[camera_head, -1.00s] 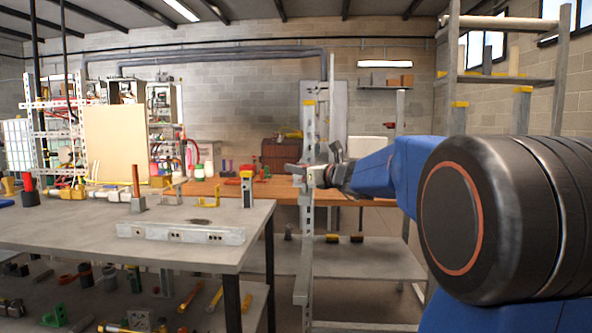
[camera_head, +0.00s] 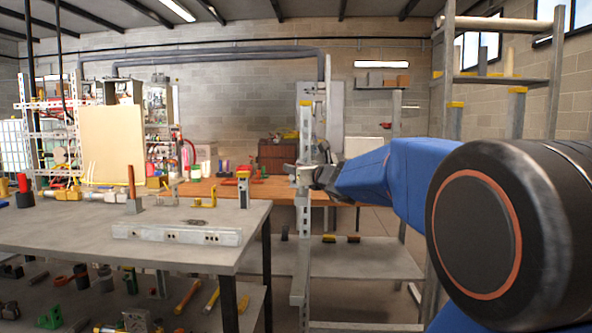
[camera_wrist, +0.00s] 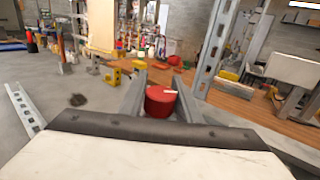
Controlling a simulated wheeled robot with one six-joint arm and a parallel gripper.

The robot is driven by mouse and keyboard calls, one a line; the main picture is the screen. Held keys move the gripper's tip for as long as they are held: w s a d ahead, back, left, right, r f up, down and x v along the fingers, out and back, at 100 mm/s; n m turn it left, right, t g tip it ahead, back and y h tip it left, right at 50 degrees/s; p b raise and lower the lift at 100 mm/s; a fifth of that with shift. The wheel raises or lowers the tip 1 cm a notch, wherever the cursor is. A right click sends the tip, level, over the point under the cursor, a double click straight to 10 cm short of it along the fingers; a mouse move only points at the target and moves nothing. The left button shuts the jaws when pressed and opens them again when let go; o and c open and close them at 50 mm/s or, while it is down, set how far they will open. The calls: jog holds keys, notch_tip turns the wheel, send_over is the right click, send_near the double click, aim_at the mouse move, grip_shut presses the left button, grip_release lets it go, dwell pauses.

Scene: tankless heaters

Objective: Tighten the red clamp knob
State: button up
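The red clamp knob (camera_head: 244,174) sits on top of an upright grey and yellow clamp (camera_head: 243,192) at the right end of the grey workbench. In the head view my gripper (camera_head: 292,172) is to the right of the knob, with a gap in the picture. In the wrist view the red knob (camera_wrist: 160,101) shows as a short red cylinder between the two grey fingers of my gripper (camera_wrist: 158,84). The fingers are apart and I see no contact with the knob. How far the knob lies beyond the fingertips is hard to tell.
A perforated metal post (camera_head: 305,210) stands right beside my gripper. A slotted metal bar (camera_head: 178,234) lies along the workbench (camera_head: 60,236). A yellow bracket (camera_head: 204,193) is left of the clamp. A wooden bench (camera_head: 275,189) stands behind.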

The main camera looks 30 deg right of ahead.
jog(key=shift+o, duration=1.2)
jog(key=shift+s, duration=0.15)
jog(key=s, duration=1.7)
